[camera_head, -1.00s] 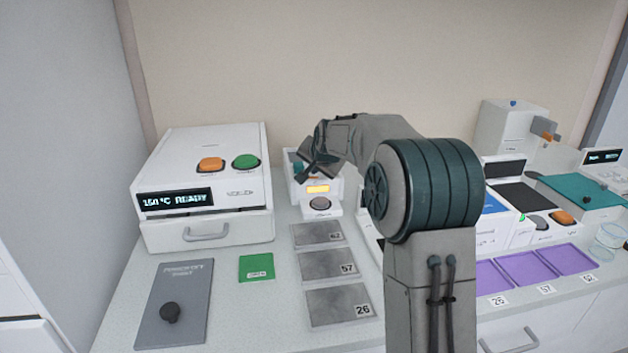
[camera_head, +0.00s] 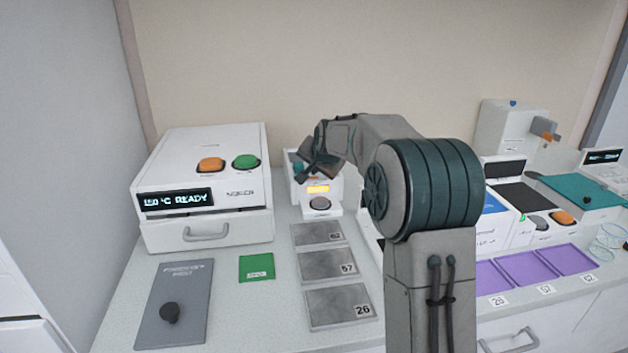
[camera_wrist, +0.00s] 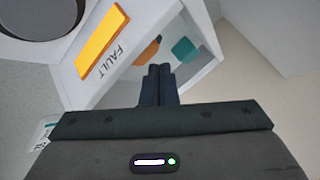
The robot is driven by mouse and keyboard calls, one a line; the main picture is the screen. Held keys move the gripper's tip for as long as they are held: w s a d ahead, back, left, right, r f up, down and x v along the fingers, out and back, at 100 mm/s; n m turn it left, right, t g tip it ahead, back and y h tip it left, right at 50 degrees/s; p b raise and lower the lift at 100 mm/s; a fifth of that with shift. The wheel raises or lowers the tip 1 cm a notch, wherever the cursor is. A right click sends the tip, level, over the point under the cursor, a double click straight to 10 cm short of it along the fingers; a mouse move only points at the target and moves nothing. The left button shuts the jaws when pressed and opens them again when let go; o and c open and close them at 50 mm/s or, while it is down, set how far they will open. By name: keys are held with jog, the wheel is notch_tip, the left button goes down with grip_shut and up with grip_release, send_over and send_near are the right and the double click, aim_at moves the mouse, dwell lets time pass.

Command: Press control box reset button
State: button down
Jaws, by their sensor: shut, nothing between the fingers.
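The control box (camera_head: 334,189) is a small white unit behind the plates in the head view. It has a lit orange panel (camera_head: 318,189), which reads FAULT in the wrist view (camera_wrist: 104,46). A grey round button (camera_head: 320,203) sits on its low front part and shows large at the upper left of the wrist view (camera_wrist: 38,14). An orange button (camera_wrist: 150,52) and a teal button (camera_wrist: 185,50) show beyond the fingertips. No reset label is readable. My gripper (camera_wrist: 160,70) is shut and empty, close to the box; contact cannot be told. My arm hides part of the box.
A white heater unit (camera_head: 165,160) with orange and green buttons stands left. Numbered grey plates (camera_head: 327,264) lie in front of the box. A green card (camera_head: 256,267) and a grey board with a black knob (camera_head: 169,313) lie front left. More devices stand right.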

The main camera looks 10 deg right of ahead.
jog(key=shift+f, duration=0.15)
jog(key=shift+f+b, duration=0.3)
jog(key=shift+f+b, duration=0.4)
jog(key=shift+f, duration=0.15)
dwell(0.8)
jog(key=shift+r+p, duration=0.7)
jog(key=shift+r, duration=0.3)
jog(key=shift+r+p, duration=1.8)
jog(key=shift+r, duration=0.65)
